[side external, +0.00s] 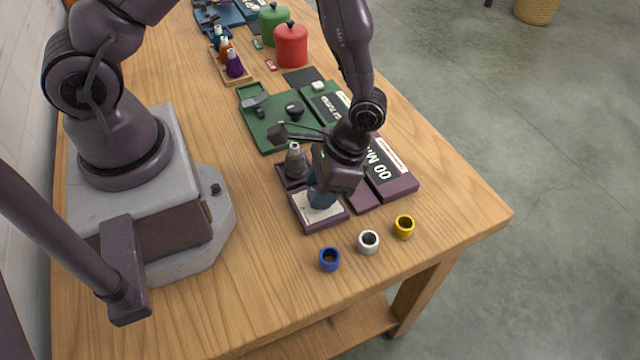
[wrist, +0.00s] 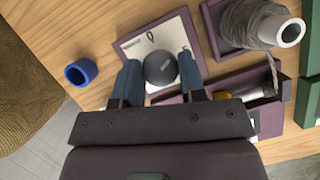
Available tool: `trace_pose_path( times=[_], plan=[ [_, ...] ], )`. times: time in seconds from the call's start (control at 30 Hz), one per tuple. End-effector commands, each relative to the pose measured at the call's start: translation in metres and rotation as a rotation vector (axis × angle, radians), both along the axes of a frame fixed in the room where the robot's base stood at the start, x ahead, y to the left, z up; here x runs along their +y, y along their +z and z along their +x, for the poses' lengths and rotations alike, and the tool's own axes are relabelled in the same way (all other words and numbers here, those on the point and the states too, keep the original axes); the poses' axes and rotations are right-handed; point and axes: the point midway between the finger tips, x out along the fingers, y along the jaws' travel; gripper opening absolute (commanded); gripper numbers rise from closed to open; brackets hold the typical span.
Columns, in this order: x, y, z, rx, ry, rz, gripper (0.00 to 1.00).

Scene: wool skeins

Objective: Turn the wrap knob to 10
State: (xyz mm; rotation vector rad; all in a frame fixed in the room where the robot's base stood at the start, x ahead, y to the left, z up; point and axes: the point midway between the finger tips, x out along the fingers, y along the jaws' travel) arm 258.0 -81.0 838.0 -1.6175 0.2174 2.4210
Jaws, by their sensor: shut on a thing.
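A dark round knob (wrist: 160,68) sits on the pale dial plate (wrist: 136,46) of a purple unit, and I take it to be the wrap knob. My gripper (wrist: 160,77) points down over it, with one blue finger on either side, shut on the knob. In the side view, my gripper (side external: 322,194) hides the knob above the pale plate (side external: 316,215). I cannot read the plate's markings or where the knob points.
A grey yarn cone (side external: 296,164) stands close beside my gripper. Blue (side external: 329,260), white (side external: 368,243) and yellow (side external: 404,228) rings lie near the table edge. A green unit (side external: 262,131) with a black knob (side external: 294,109) is farther back, then red (side external: 291,46) and green (side external: 272,25) canisters.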

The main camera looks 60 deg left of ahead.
Motion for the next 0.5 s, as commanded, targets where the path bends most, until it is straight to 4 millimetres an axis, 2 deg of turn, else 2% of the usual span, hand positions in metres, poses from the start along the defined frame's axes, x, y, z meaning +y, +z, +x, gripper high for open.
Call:
trace_pose_path(
  times=[0.5],
  plan=[
    [-0.003,0.0007,-0.0013,0.0,-0.498,0.002,0.14]
  ],
)
